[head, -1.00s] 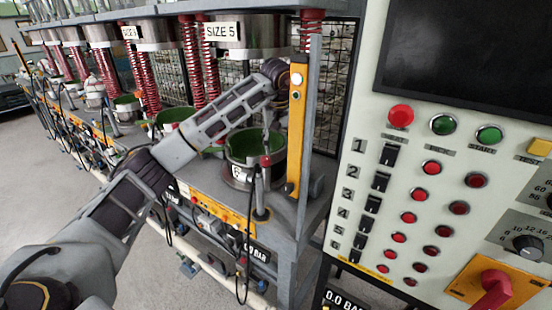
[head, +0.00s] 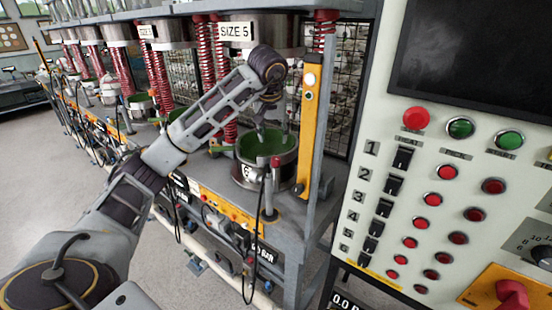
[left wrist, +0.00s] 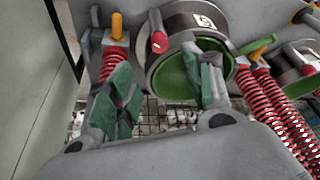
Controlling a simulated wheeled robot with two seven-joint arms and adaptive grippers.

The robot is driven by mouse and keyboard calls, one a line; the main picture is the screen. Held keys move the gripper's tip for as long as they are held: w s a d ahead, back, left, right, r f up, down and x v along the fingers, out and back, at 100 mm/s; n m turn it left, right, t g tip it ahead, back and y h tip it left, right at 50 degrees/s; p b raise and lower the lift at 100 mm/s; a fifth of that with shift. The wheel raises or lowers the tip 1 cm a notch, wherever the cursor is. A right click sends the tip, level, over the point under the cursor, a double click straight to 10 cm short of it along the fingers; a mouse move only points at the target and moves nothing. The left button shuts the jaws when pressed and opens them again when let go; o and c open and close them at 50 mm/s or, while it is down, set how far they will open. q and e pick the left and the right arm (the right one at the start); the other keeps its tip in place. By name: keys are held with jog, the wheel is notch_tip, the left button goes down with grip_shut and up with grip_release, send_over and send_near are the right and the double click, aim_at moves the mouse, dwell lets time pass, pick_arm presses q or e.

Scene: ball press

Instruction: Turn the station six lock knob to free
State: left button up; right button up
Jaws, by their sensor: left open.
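The station six mould (head: 262,180) is a round metal pot with a green inside and a number 6 tag. A slim post with a red knob (head: 276,162) stands at its front; a red knob (left wrist: 159,42) also shows beside the pot in the left wrist view. I cannot tell for sure that this is the lock knob, nor read its setting. My left gripper (head: 272,138) hangs fingers down over the mould, open and empty. In the left wrist view its green-padded fingers (left wrist: 162,92) are spread apart, with nothing between them. My right gripper is out of view.
A yellow upright panel (head: 308,125) stands just right of my left gripper. The control console (head: 440,185) fills the right side. Open floor (head: 40,180) lies left.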

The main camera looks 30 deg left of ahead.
aim_at(276, 159)
pick_arm(q)
jog(key=shift+p+x, duration=0.65)
jog(key=shift+x, duration=6.25)
jog(key=c, duration=1)
